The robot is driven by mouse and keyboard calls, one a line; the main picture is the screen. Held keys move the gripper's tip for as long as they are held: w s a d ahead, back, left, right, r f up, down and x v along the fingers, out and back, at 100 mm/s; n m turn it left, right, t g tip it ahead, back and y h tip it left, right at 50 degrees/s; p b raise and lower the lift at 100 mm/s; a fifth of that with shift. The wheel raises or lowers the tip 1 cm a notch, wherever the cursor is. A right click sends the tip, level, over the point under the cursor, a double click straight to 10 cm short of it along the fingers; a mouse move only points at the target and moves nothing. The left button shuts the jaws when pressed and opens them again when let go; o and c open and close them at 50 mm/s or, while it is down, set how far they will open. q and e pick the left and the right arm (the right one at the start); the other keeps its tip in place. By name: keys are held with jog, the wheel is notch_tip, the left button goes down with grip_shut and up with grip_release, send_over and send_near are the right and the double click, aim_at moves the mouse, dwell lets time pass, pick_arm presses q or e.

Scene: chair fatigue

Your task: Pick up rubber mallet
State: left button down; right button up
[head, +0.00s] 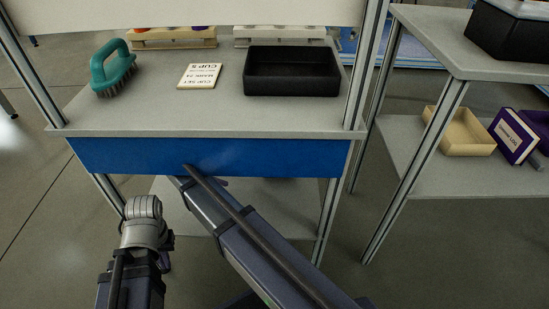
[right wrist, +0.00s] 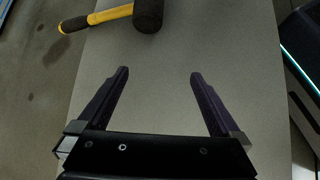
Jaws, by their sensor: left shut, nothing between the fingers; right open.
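The rubber mallet, with a black head (right wrist: 148,14) and a yellow handle (right wrist: 108,14) ending in a dark grip, lies at the top of the right wrist view on a grey surface (right wrist: 180,50). The top edge cuts off part of its head. My right gripper (right wrist: 159,73) is open and empty, its fingers pointing toward the mallet with a gap between. In the head view I do not see the mallet, and the right gripper is hidden beyond my forearm. My left gripper (head: 166,261) is shut and empty at the lower left, only partly visible.
A workbench with a blue front panel (head: 100,157) holds a teal brush (head: 112,68), a card (head: 200,76) and a black tray (head: 291,93). Below is a grey lower shelf (head: 290,220) between metal legs. At right, a second shelf holds a tan bin (head: 466,147) and a purple-white box (head: 513,136).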

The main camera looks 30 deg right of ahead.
send_near(268, 165)
jog(key=x, duration=0.5)
jog(key=shift+w+a+f, duration=0.15)
jog(key=shift+a+f, duration=0.2)
jog(key=shift+d, duration=0.35)
jog(key=b+x, duration=0.3)
jog(key=x, duration=0.2)
jog(key=shift+s+d, duration=0.2)
jog(key=shift+c, duration=0.3)
grip_shut()
jog(key=shift+r, duration=0.1)
